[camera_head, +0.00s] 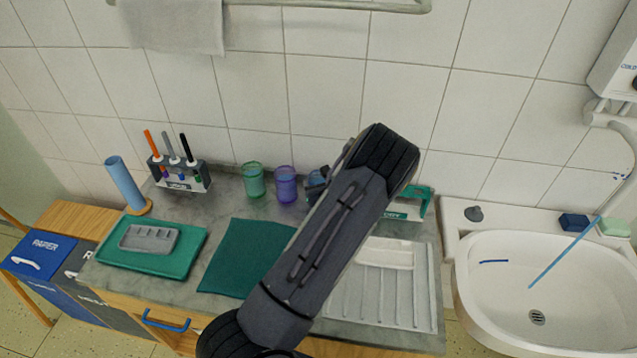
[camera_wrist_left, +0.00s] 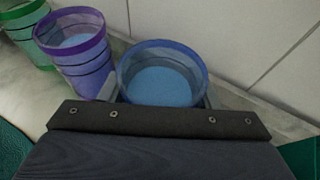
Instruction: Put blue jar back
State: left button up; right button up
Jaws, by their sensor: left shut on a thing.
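The blue jar (camera_head: 315,180) is at the back of the grey counter, to the right of the purple jar (camera_head: 286,184) and the green jar (camera_head: 253,179). My left gripper (camera_head: 331,174) is shut on the blue jar, and my arm hides much of it in the head view. In the left wrist view the blue jar (camera_wrist_left: 162,75) is upright, open at the top, with light blue inside. The purple jar (camera_wrist_left: 75,50) stands close beside it, apart from it. I cannot tell whether the blue jar's base touches the counter. My right gripper is not in view.
A pen holder (camera_head: 180,175), a blue roll (camera_head: 127,183) and a green tray (camera_head: 150,255) are on the left. A dark green cloth (camera_head: 245,258) lies in the middle. A white drying rack (camera_head: 385,295) and a sink (camera_head: 540,300) are on the right. The tiled wall (camera_head: 330,90) is close behind.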

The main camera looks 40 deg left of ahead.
pick_arm(q)
jog(key=shift+f, duration=0.1)
jog(key=shift+f, duration=0.15)
jog(key=o, duration=1)
